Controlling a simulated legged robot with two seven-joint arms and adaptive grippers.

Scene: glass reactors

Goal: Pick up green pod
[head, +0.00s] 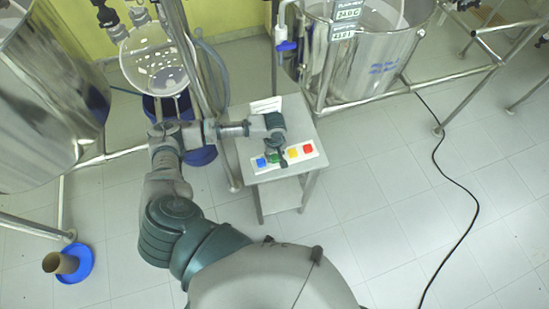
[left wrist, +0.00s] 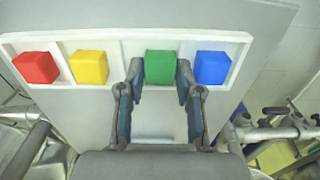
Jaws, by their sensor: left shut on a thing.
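The green pod (left wrist: 160,67) is a green cube in a white tray (left wrist: 124,44), between the yellow and blue cubes. In the left wrist view my left gripper (left wrist: 160,80) has one finger on each side of it and is shut on it. The pod still appears to be within its tray compartment. In the head view my left gripper (head: 275,150) is over the tray on a small table, and the green pod (head: 273,158) is partly hidden beneath it. My right gripper is not in view.
The tray also holds a blue cube (left wrist: 212,68), a yellow cube (left wrist: 89,67) and a red cube (left wrist: 37,67). The small grey table (head: 285,172) stands beside metal frames and steel vessels (head: 365,60). A black cable (head: 452,180) lies on open floor to the right.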

